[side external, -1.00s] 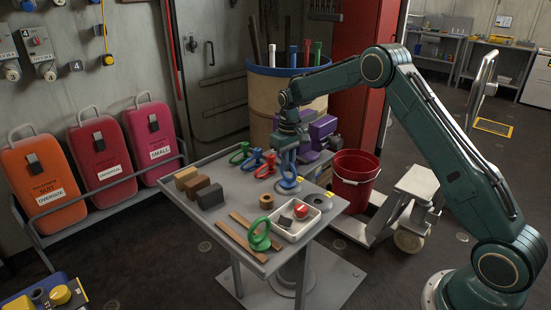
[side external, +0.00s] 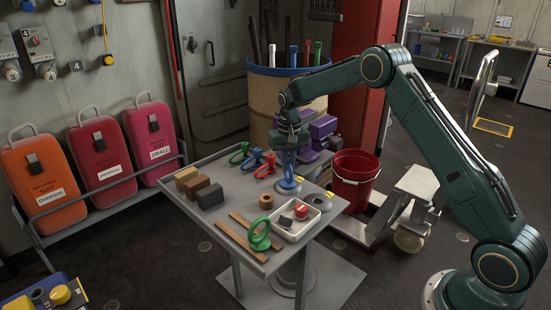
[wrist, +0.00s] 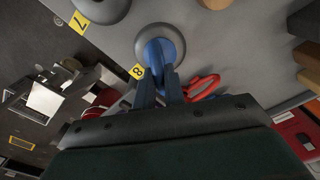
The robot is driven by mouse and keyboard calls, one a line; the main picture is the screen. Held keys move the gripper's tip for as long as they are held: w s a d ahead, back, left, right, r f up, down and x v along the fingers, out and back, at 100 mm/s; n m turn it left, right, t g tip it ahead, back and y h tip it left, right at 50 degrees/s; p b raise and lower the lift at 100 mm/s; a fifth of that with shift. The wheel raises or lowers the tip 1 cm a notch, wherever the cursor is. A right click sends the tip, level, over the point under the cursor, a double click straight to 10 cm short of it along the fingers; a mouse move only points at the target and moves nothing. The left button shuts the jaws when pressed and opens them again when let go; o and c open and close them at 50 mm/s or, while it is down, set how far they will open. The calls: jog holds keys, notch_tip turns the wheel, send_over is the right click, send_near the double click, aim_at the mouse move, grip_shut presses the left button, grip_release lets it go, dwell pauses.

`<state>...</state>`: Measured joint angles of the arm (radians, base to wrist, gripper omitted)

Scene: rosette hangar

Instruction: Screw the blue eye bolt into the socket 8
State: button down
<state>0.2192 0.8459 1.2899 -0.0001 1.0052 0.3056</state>
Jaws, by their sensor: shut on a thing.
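A blue eye bolt (side external: 287,168) stands upright, its lower end at the grey round socket 8 (side external: 288,188) on the table's right side. My gripper (side external: 288,152) points straight down and is shut on the bolt's ring. In the wrist view the fingertips (wrist: 160,72) grip the blue bolt (wrist: 155,48), which sits within the round collar of socket 8 (wrist: 177,35). The yellow tag "8" (wrist: 136,71) lies beside the collar. The thread is hidden, so its depth cannot be told.
Socket 7 (wrist: 101,9) neighbours socket 8. Brown and dark blocks (side external: 210,196) lie left.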

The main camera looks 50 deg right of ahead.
jog(key=m, duration=0.3)
jog(key=shift+f+m, duration=0.2)
jog(key=shift+m, duration=1.2)
jog(key=shift+m, duration=0.9)
jog(key=m, duration=0.3)
jog(key=shift+m, duration=0.4)
jog(key=m, duration=0.3)
jog(key=shift+m, duration=0.6)
